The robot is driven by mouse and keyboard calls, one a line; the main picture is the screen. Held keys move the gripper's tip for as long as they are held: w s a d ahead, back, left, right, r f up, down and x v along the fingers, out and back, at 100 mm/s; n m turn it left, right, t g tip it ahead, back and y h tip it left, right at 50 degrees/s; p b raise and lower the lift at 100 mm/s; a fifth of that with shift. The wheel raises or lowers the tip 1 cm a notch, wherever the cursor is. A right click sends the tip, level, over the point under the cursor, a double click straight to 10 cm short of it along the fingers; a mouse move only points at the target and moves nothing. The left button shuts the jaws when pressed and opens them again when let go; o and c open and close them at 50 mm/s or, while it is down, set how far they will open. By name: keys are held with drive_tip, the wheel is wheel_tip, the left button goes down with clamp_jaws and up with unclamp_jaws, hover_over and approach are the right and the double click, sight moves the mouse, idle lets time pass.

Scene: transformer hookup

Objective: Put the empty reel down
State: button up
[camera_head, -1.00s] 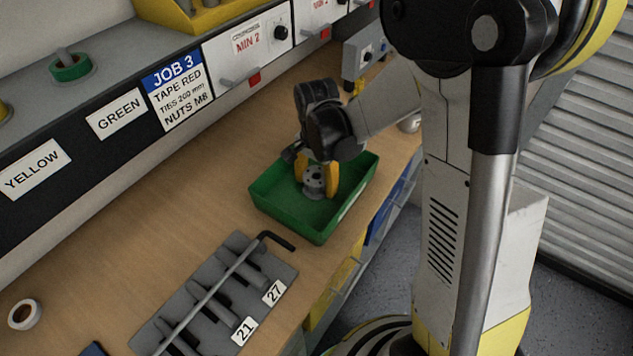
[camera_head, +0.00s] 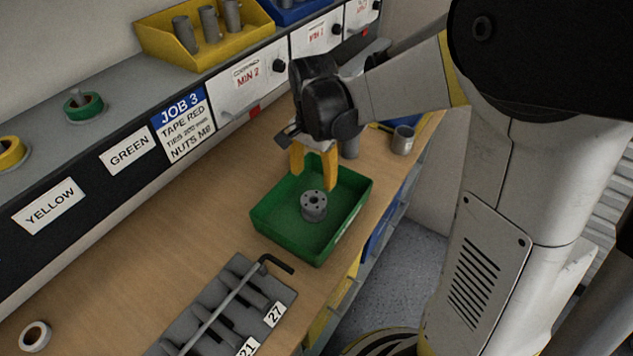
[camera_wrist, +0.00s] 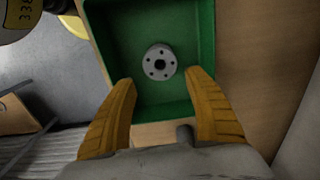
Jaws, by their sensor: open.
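The empty reel (camera_head: 314,206) is a small grey spool with a round flange, a centre hole and several small holes. It lies flat on the floor of the green tray (camera_head: 279,237), flange up. It also shows in the wrist view (camera_wrist: 160,62), apart from the fingers. My gripper (camera_head: 313,181) has two yellow fingers, spread open and empty, above the tray on the reel's far side in the head view. In the wrist view the open fingers (camera_wrist: 160,88) show at the tray's near edge, with the reel beyond them.
A grey tool holder (camera_head: 232,305) with a long hex key lies on the bench in front of the tray. A white roll (camera_head: 35,336) lies at lower left. A grey cup (camera_head: 403,140) stands near the bench edge. A labelled shelf runs along the back.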

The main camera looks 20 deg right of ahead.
drive_tip(key=s+r+n+t, duration=0.7)
drive_tip(key=s+r+n, duration=0.3)
drive_tip(key=s, duration=0.3)
drive_tip(key=shift+s+d+n, duration=0.25)
drive_tip(key=shift+d+n, duration=0.05)
drive_tip(key=shift+n, duration=0.1)
